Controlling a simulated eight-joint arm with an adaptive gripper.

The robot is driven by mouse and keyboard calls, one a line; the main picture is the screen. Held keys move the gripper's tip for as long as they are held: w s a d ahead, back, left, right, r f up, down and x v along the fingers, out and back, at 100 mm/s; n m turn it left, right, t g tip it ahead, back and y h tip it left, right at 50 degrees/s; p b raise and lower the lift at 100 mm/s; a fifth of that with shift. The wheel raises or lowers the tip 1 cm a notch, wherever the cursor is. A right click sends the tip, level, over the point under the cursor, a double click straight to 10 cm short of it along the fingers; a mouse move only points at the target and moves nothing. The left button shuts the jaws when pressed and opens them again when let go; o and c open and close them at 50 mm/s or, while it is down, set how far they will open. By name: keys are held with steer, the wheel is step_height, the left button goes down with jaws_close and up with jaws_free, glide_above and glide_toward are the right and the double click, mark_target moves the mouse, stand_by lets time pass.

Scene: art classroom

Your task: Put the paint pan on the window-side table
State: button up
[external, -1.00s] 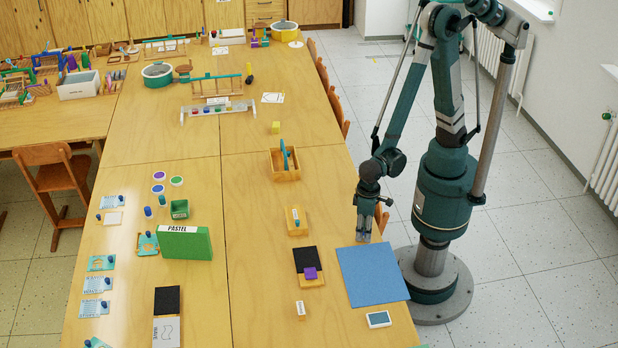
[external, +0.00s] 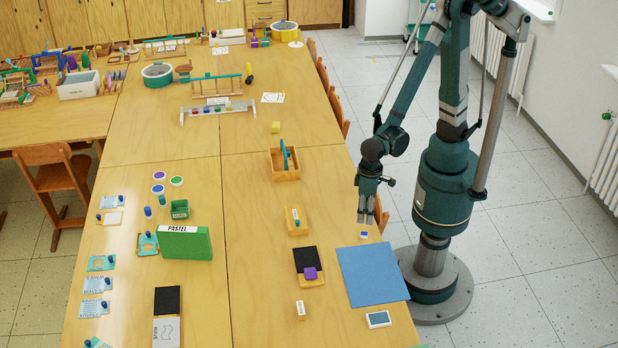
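A small white block with a blue face (external: 364,235), which looks like the paint pan, lies on the wooden table (external: 335,205) on the window side, near its right edge. It sits just behind the blue mat, apart from it. My gripper (external: 366,221) hangs fingers-down above and slightly behind the pan, clear of it. The fingers look parted with nothing visible between them, though they are small in this view.
Bare tabletop lies between.

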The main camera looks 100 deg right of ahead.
steer(key=shift+r, duration=1.4)
steer(key=s+d+r+n+t, duration=0.1)
steer(key=d+r+n+t, duration=0.1)
steer(key=d+r, duration=0.8)
steer(key=s+d+r+n+t, duration=0.2)
steer(key=d+r+t, duration=0.3)
steer(key=d+r, duration=0.5)
steer(key=d, duration=0.7)
steer(key=shift+s+d+r+n, duration=0.2)
steer(key=shift+s+n, duration=0.05)
steer(key=shift+n, duration=0.05)
